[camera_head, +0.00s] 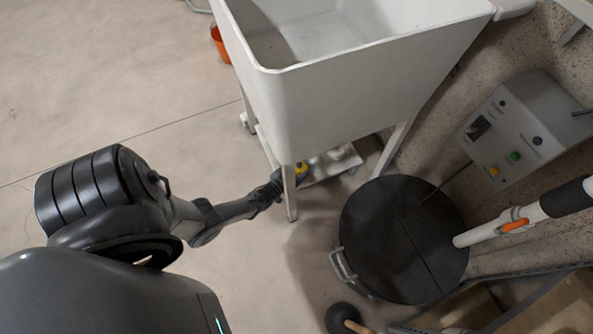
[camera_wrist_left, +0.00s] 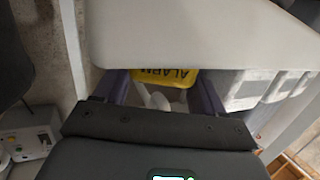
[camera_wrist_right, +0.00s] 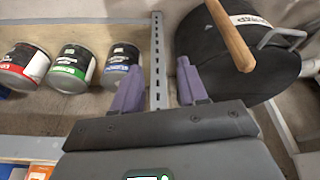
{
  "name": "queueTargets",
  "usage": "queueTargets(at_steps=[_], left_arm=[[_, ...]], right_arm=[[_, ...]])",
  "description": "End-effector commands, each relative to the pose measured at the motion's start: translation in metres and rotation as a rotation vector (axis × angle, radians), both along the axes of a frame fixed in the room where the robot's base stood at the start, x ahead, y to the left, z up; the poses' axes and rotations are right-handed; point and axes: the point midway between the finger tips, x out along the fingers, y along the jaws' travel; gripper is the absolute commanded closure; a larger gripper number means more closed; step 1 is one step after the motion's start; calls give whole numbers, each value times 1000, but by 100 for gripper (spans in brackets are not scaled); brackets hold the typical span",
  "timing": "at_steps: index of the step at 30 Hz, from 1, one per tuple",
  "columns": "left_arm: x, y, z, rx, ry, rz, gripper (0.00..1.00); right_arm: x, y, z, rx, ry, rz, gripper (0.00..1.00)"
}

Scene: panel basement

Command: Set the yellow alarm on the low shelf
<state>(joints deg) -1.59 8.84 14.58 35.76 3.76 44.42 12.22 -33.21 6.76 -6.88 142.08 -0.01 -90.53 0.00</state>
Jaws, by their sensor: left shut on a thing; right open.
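My left gripper (camera_head: 281,180) reaches under the white sink, beside its front leg, and is shut on the yellow alarm (camera_head: 301,168). In the left wrist view the alarm (camera_wrist_left: 168,77), with dark lettering, sits between the purple fingers (camera_wrist_left: 160,92); its upper part is hidden by the sink. The low shelf (camera_head: 338,162) is a pale surface under the sink, partly hidden by the basin and leg. The alarm appears near the shelf's left end; I cannot tell whether they touch. My right gripper (camera_wrist_right: 160,85) is open and empty, seen only in the right wrist view.
The white sink (camera_head: 330,100) overhangs the shelf, with legs on both sides. A black lidded drum (camera_head: 400,240) stands right of it, near a plunger (camera_head: 342,318). A control box (camera_head: 530,130) is on the wall.

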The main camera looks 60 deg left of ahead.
Motion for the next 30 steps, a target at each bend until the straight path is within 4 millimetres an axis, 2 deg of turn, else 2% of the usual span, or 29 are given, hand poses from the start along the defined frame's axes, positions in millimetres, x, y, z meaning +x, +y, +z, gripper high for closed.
queueTargets(at_steps=[1, 3, 14, 15, 17, 30], left_arm=[[0, 1, -9, 1, -1, 1, 64], [0, 1, -11, 1, -1, 1, 64], [0, 1, -12, 1, 0, 1, 64], [-1, 1, -13, 1, 1, 1, 27], [-1, 1, -13, 1, 0, 1, 19], [-2, 0, -9, 1, 0, 1, 19]], right_arm=[[0, 0, -10, 1, 1, -1, 57], [0, 0, -12, 2, 2, -1, 57], [0, 1, -9, 3, -1, -1, 57], [0, 1, -9, 3, -1, -1, 57], [0, 0, -9, 2, -1, -2, 57], [0, -2, -8, -7, 0, 4, 57]])
